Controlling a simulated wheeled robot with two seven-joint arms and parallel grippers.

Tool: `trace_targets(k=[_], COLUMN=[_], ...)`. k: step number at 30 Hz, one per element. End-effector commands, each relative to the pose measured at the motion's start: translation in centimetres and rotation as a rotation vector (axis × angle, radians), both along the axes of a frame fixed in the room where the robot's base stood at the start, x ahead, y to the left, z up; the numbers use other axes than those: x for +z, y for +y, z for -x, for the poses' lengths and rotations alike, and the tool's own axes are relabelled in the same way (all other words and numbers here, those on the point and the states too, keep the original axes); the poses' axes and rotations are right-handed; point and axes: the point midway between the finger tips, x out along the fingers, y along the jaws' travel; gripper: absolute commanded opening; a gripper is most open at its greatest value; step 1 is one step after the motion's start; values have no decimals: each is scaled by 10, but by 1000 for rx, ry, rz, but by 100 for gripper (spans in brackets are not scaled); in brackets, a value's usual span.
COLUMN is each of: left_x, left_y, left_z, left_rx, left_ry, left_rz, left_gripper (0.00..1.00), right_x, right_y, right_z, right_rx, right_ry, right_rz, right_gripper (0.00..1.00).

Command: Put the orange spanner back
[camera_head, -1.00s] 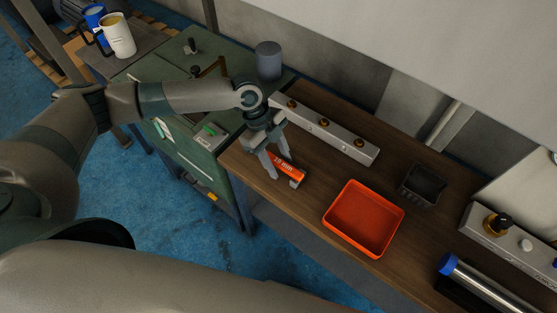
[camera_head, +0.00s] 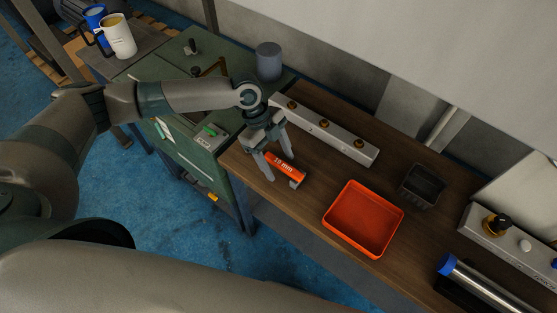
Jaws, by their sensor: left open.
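The orange spanner (camera_head: 286,169), with white lettering on its side, is at the left end of the wooden bench. My left gripper (camera_head: 285,167) is over it, pointing down, with its jaws open. One finger is at the spanner's left end and the other is behind its middle. I cannot tell whether the fingers touch it. The right gripper is not in view.
An orange-red tray (camera_head: 337,228) stands to the right, empty. A grey rail with brass knobs (camera_head: 341,142) lies behind the gripper. A small black bin (camera_head: 423,186) and a silver cylinder with a blue end (camera_head: 485,280) are further right. A green cabinet (camera_head: 152,75) adjoins on the left.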

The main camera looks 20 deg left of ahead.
Motion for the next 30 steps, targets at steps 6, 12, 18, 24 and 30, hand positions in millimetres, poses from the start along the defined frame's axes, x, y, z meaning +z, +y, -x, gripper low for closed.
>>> trace_targets(k=[6,12,18,24,30], left_x=[10,18,26,33,41], left_y=[3,6,10,13,16], left_z=[-1,-2,-4,-5,-6], left_rx=[0,1,1,0,0], left_ry=[0,0,0,-1,0], left_rz=[0,0,0,0,-1], left_gripper=[60,60,60,60,60], right_x=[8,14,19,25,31], right_y=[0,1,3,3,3], right_z=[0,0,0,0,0], right_rx=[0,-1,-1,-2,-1], right_ry=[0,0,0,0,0], right_rz=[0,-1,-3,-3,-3], right_gripper=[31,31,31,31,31])
